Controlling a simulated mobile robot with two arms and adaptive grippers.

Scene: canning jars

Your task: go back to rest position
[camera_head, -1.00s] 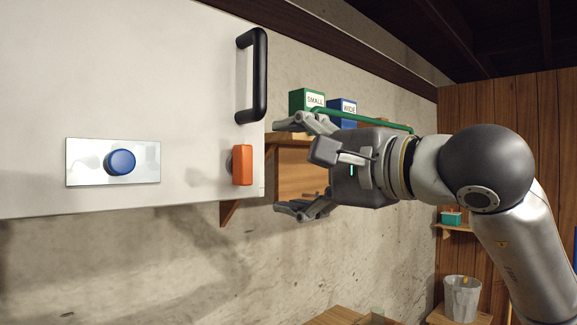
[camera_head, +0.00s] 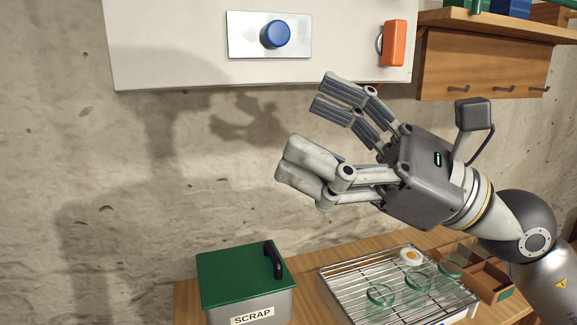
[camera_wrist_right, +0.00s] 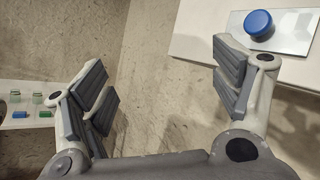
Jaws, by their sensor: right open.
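My right gripper (camera_head: 322,140) is open and empty in the head view. It hangs in the air in front of the concrete wall, below the white cabinet (camera_head: 165,45) and above the bench. The right wrist view shows its two fingers (camera_wrist_right: 165,88) spread apart with only wall between them. The blue knob (camera_head: 275,34) on its pale plate is up and to the left of the gripper, apart from it. The knob also shows in the right wrist view (camera_wrist_right: 259,23). My left gripper is in neither view.
An orange block (camera_head: 394,43) sits on the cabinet's lower right. A wooden shelf unit (camera_head: 480,70) is at the upper right. The wall area left of the gripper is clear.

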